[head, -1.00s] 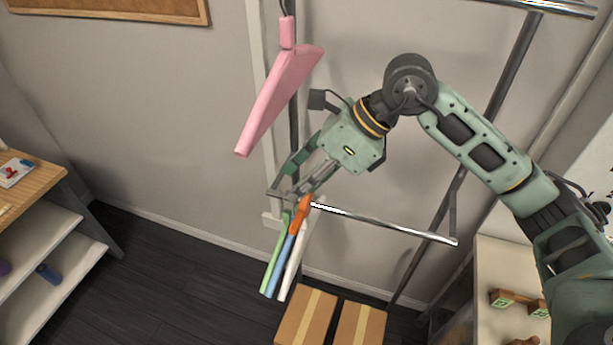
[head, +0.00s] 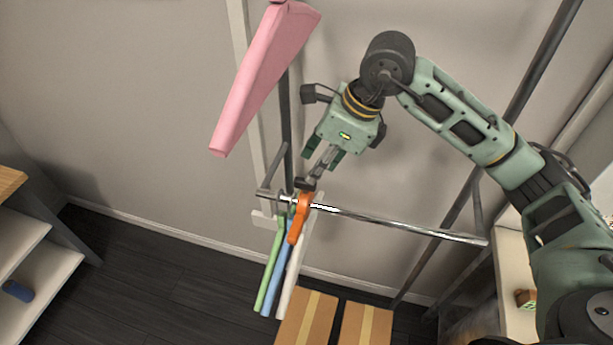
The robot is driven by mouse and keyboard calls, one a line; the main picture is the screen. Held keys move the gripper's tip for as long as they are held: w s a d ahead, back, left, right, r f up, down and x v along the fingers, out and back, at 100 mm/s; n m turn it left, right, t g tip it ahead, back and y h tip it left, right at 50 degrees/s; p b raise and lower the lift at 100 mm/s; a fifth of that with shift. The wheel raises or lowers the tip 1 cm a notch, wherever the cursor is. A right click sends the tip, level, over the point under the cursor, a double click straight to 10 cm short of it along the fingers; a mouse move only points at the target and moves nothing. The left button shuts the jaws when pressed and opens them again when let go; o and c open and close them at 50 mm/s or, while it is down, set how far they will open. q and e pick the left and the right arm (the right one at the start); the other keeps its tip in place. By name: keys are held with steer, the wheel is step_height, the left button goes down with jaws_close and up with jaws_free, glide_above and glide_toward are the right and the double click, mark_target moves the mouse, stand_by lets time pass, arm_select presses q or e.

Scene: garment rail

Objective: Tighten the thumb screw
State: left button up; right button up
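My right gripper (head: 309,178) reaches down from the upper right to just above the near-left part of the lower chrome rail (head: 390,222). Its fingertips are close to an orange piece (head: 301,213) that sits around the rail and hangs below it. I cannot tell whether they touch it, or whether the fingers are open or shut. A small dark part lies at the fingertips, and I cannot tell if it is the thumb screw or a finger end. No thumb screw can be clearly made out. My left gripper is not in view.
Cardboard boxes (head: 308,318) stand below. Shelves (head: 35,275) are at far left; the floor between is clear.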

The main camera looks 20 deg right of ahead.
mark_target(305, 187)
steer(key=x, duration=0.2)
steer(key=p+x, duration=0.1)
steer(key=x, duration=0.1)
steer(key=shift+s+a+f+p, duration=0.15)
steer(key=shift+a+f+p, duration=0.1)
steer(key=shift+p, duration=0.05)
steer(key=shift+a+f, duration=0.1)
steer(key=shift+f, duration=0.35)
steer(key=shift+c, duration=0.6)
jaws_close()
